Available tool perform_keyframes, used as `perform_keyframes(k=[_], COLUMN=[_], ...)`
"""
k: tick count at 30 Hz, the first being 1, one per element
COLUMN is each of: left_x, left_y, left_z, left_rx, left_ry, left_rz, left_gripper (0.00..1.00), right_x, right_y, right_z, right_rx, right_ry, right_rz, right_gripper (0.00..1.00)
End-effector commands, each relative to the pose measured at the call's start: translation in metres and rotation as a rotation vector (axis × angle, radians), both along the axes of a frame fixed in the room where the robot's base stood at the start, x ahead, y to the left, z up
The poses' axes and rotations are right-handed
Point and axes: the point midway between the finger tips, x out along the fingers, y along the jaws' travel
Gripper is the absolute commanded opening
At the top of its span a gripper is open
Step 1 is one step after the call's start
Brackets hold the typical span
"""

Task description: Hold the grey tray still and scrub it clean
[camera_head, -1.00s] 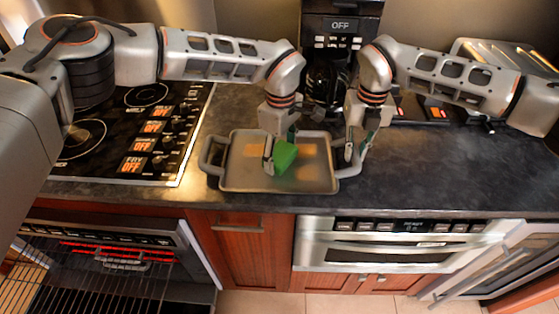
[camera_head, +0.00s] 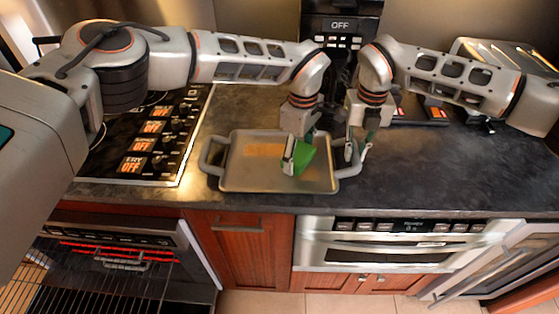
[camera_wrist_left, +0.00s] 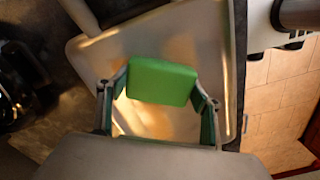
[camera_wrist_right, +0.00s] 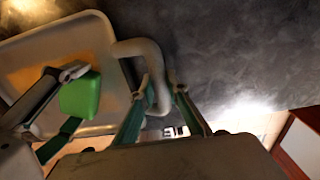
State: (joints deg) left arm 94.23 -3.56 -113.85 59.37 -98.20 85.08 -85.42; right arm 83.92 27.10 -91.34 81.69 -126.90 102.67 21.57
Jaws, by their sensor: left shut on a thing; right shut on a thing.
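The grey tray (camera_head: 235,172) lies flat on the counter, with a handle at each end. Brownish stains (camera_head: 262,150) show on its surface. My left gripper (camera_head: 296,157) is over the right half of the tray, shut on a green sponge (camera_head: 306,158). The sponge also shows between the fingers in the left wrist view (camera_wrist_left: 162,82); it appears to be at the tray surface, though I cannot tell its contact. My right gripper (camera_head: 358,152) is shut on the tray's right handle, which shows between its fingers in the right wrist view (camera_wrist_right: 158,85).
A stove (camera_head: 150,140) with knobs lies left of the tray. A coffee maker (camera_head: 340,30) stands behind, and a toaster (camera_head: 500,55) is at back right. The dark counter (camera_head: 450,170) is clear to the right. An oven door stands open at lower left.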

Motion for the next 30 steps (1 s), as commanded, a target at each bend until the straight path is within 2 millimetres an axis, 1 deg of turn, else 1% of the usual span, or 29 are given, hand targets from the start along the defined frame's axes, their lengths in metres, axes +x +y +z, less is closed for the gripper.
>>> perform_keyframes(k=[7,15,18,23,30], left_x=[-0.002,-0.003,-0.004,-0.004,-0.005], left_y=[-0.009,-0.029,-0.033,-0.032,-0.019], left_z=[-0.001,0.001,0.001,0.002,0.004], left_rx=[-0.001,-0.005,-0.008,-0.010,-0.009], left_ry=[0.002,0.003,0.005,0.006,0.004], left_rz=[-0.002,-0.003,-0.002,-0.004,-0.006], left_gripper=[0.45,0.45,0.45,0.45,0.45], right_x=[0.000,-0.002,-0.003,-0.003,-0.003], right_y=[0.002,0.007,0.007,0.007,0.008], right_z=[0.001,0.001,0.001,0.001,0.001], right_rx=[0.001,0.005,0.007,0.009,0.010], right_ry=[-0.002,0.000,0.001,0.002,0.002], right_rz=[0.002,0.010,0.010,0.009,0.010], right_gripper=[0.00,0.00,0.00,0.00,0.00])
